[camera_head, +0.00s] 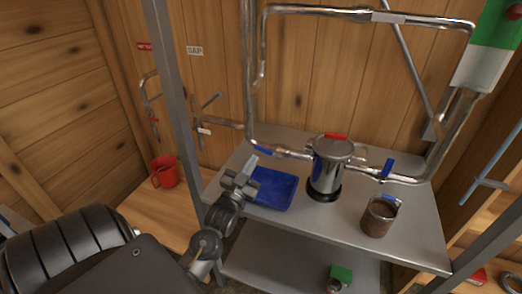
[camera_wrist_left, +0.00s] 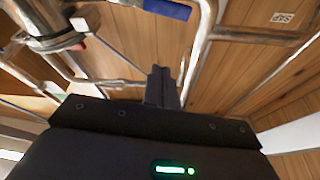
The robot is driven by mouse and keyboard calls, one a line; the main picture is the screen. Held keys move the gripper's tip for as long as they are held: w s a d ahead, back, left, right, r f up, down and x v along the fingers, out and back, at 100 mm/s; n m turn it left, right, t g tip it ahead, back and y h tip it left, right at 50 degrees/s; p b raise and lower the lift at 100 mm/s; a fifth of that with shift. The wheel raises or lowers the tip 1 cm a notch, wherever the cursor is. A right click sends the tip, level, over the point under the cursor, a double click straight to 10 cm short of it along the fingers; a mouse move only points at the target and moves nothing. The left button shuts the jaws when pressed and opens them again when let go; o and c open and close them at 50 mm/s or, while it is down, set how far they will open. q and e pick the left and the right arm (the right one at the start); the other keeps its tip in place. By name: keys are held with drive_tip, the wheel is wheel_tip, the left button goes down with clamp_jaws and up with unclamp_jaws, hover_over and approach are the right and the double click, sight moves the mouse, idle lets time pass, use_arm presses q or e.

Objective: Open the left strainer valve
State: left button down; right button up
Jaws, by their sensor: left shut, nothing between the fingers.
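The left strainer valve has a blue handle (camera_head: 262,150) on the metal pipe left of the steel strainer pot (camera_head: 328,172). The handle looks roughly in line with the pipe. It also shows as a blue bar (camera_wrist_left: 167,9) at the top of the left wrist view. My left gripper (camera_head: 249,168) is shut and empty, just below and left of the handle in the head view, apparently apart from it. Its closed fingers (camera_wrist_left: 160,86) point toward the pipes in the wrist view. A second blue handle (camera_head: 387,168) stands up on the right pipe. My right gripper is not in view.
A metal cup (camera_head: 378,217) stands at the right. A grey post (camera_head: 172,90) rises beside my left arm. A red mug (camera_head: 165,172) stands at the left.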

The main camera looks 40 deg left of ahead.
use_arm(q)
wheel_tip(320, 180, up, 3)
drive_tip(key=p, duration=0.3)
hover_over(262, 148)
drive_tip(key=s+d, duration=0.2)
drive_tip(key=f, duration=0.1)
drive_tip(key=f+p, duration=0.1)
drive_tip(key=f, duration=0.1)
drive_tip(key=shift+w+a, duration=0.1)
drive_tip(key=shift+a, duration=0.25)
drive_tip(key=shift+a+f, duration=0.1)
drive_tip(key=shift+f, duration=0.45)
